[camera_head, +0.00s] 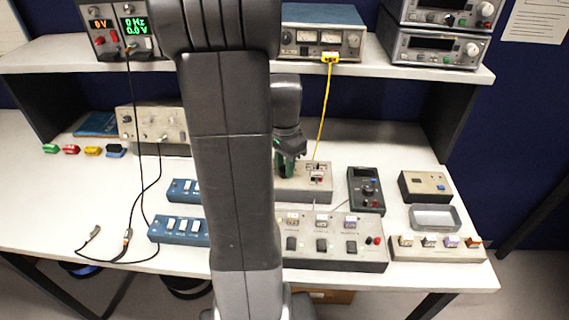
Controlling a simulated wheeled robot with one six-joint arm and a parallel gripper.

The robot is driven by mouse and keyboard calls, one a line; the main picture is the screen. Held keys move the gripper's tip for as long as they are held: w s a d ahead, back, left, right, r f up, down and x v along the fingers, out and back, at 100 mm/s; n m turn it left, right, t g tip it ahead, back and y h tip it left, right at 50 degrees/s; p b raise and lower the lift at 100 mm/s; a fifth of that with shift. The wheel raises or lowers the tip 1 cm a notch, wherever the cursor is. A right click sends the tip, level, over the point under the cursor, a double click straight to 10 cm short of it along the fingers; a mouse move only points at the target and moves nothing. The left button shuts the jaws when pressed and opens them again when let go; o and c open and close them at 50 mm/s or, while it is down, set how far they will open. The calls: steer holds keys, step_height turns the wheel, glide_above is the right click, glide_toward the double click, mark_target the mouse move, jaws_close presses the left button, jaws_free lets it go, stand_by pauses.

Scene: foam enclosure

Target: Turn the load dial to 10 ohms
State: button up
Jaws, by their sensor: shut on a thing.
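My gripper (288,168) points down at the left part of a beige box (321,190) on the bench, right of my arm. It is shut on what seems to be the load dial, at the top of that box. A dark green part shows at the fingertips, but I cannot tell whether it is dial or finger. The dial's scale and pointer are hidden by my gripper and arm, so its setting cannot be read. Small red and dark parts show on the box's right side.
A yellow cable (324,110) runs from a shelf meter (324,40) down towards the box. A dark handheld meter (366,188) lies right of it. A long switch panel (345,254) is in front. Blue switch boxes (178,229) and black leads (127,238) are at left.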

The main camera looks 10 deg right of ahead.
steer(key=shift+w+r, duration=0.1)
steer(key=o, duration=1)
step_height(320, 180, up, 14)
step_height(320, 180, down, 14)
steer(key=shift+f, duration=0.15)
stand_by(0.7)
